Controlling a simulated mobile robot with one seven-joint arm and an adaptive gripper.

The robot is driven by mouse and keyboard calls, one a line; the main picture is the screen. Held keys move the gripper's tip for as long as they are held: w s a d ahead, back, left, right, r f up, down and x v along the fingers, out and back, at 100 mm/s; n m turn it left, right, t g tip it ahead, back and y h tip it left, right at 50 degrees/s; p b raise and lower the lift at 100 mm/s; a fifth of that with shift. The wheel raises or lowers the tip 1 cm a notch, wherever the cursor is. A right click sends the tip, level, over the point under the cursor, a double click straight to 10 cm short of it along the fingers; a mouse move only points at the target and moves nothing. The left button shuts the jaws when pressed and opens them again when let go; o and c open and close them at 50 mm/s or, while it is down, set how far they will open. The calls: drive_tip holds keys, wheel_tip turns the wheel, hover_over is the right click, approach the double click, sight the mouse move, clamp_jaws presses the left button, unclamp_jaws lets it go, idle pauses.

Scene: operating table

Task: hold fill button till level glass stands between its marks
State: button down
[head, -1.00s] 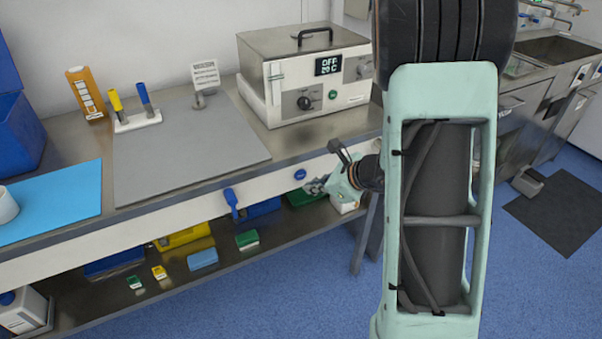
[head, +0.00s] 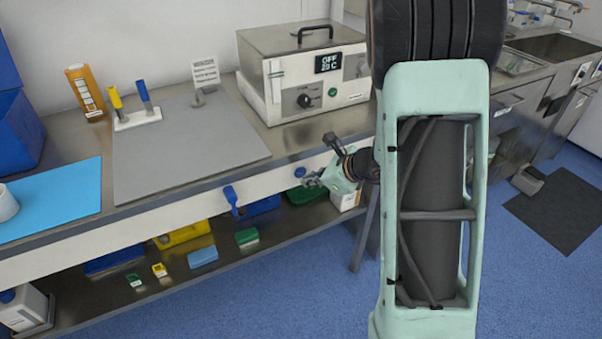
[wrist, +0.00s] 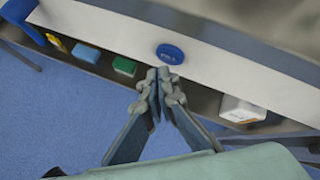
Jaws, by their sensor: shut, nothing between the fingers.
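The blue round fill button (head: 300,172) sits on the white front panel under the worktop edge; the wrist view shows it (wrist: 170,54) with blurred lettering. My gripper (head: 309,180) is shut and empty in front of the panel. In the wrist view its fingertips (wrist: 162,73) appear just below the button; I cannot tell whether they touch it. The steel bath (head: 305,75) stands on the worktop above, its display reading OFF and 20 C. A narrow upright strip, seemingly the level glass (head: 276,86), is on its front left; its level is too small to read.
A blue tap-like handle (head: 232,202) sticks out of the panel to the left. Several small boxes and bins, including a green box (head: 246,237), lie on the lower shelf (head: 130,300). A grey mat (head: 190,145) covers the worktop left of the bath.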

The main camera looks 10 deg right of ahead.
drive_tip(key=shift+w, duration=0.1)
idle(0.7)
drive_tip(key=shift+w+a, duration=0.15)
drive_tip(key=shift+w, duration=0.15)
drive_tip(key=shift+w+a, duration=0.15)
drive_tip(key=shift+w, duration=0.25)
idle(6.6)
